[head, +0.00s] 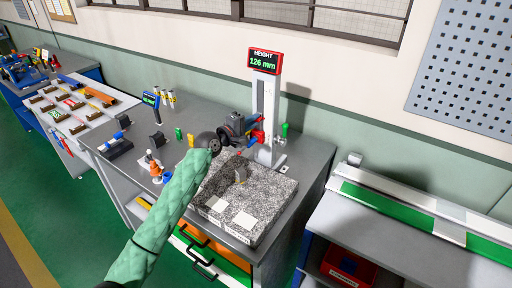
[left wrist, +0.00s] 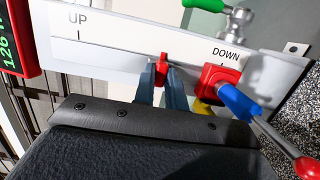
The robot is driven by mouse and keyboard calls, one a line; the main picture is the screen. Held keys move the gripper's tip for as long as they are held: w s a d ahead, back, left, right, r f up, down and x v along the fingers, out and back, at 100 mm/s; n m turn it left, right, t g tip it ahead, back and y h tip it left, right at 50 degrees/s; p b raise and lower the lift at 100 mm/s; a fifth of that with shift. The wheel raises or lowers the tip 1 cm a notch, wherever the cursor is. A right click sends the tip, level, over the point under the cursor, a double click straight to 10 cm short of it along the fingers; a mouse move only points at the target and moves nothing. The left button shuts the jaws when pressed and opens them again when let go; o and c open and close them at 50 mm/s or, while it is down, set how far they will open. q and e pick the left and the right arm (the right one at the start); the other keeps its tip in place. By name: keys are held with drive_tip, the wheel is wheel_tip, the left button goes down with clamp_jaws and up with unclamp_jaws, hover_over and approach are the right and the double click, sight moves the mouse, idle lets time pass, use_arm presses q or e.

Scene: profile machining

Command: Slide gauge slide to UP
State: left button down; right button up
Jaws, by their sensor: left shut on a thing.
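The height gauge column (head: 267,100) stands upright behind the granite plate (head: 275,190). Its red display (head: 265,60) reads "HEIGHT 126 mm". In the left wrist view the pale column face (left wrist: 120,45) carries an UP mark at left and a DOWN mark at right. The small red slide tab (left wrist: 163,62) sits between the marks, slightly nearer DOWN. My left gripper (left wrist: 161,84) is shut on this tab; it also shows at the column in the head view (head: 250,127). A red block (left wrist: 213,80) with a blue arm (left wrist: 238,102) is beside it. My right gripper is out of view.
A green-topped piece (head: 284,130) stands right of the column. An orange-and-white item (head: 154,168) and other tools stand left on the bench. A rail bench (head: 400,215) is at right.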

use_arm(q)
drive_tip(key=shift+r, duration=0.4)
drive_tip(key=shift+r+p, duration=1.6)
drive_tip(key=shift+r, duration=0.35)
